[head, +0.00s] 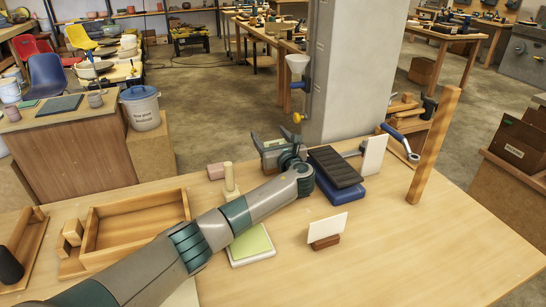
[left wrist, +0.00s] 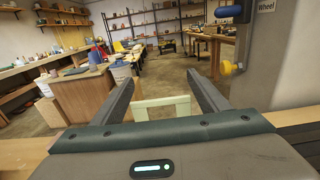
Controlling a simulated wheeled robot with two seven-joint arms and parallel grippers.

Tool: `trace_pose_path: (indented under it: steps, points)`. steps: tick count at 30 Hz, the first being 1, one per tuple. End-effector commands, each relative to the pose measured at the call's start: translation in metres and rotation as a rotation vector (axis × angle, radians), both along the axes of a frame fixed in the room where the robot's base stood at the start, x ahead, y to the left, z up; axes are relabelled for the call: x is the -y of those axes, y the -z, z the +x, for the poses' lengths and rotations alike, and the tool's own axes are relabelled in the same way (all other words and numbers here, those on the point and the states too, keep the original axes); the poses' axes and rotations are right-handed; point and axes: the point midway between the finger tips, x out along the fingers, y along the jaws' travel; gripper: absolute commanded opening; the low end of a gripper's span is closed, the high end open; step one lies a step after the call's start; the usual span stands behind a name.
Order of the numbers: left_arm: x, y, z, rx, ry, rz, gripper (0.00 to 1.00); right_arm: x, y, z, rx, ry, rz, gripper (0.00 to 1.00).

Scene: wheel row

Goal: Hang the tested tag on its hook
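My left gripper (head: 268,138) is raised over the back edge of the table, in front of the grey pillar. Its two fingers stand wide apart. A pale green, frame-like tag (left wrist: 165,101) spans the gap between them and appears held by its sides; a small part of the tag (head: 272,143) shows in the head view. On the pillar are a blue hook-like fitting (head: 306,85) and, below it, a yellow one (head: 297,117). Both also show in the left wrist view, the blue one (left wrist: 229,13) and the yellow one (left wrist: 231,68), right of the tag and apart from it. My right gripper is out of view.
The grey pillar (head: 350,70) stands behind the table. On the table are a wooden tray (head: 92,235), a blue box with a black top (head: 338,175), a white card in a wooden holder (head: 325,230) and an upright wooden post (head: 434,145). The table's front right is clear.

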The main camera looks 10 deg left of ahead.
Motion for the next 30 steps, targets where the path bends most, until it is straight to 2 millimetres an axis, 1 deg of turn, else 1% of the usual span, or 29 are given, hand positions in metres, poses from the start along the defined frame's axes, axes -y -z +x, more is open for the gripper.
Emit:
trace_pose_path:
  steps: [1,2,3,4,30]
  points:
    - [0.0001,-0.0001,0.0000,0.000,0.000,0.000,0.55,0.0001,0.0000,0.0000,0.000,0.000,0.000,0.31]
    - [0.0001,0.0000,-0.0001,0.000,0.000,0.000,0.48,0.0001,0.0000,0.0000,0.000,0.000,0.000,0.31]
    - [0.0001,0.0000,-0.0001,0.000,0.000,0.000,0.38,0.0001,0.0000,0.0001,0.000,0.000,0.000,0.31]
    - [0.0001,-0.0001,0.0000,0.000,0.000,0.000,0.34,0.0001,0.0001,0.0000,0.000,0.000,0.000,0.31]
    - [0.0002,-0.0064,-0.0001,0.000,0.000,0.000,0.34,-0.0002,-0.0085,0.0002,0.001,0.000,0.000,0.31]
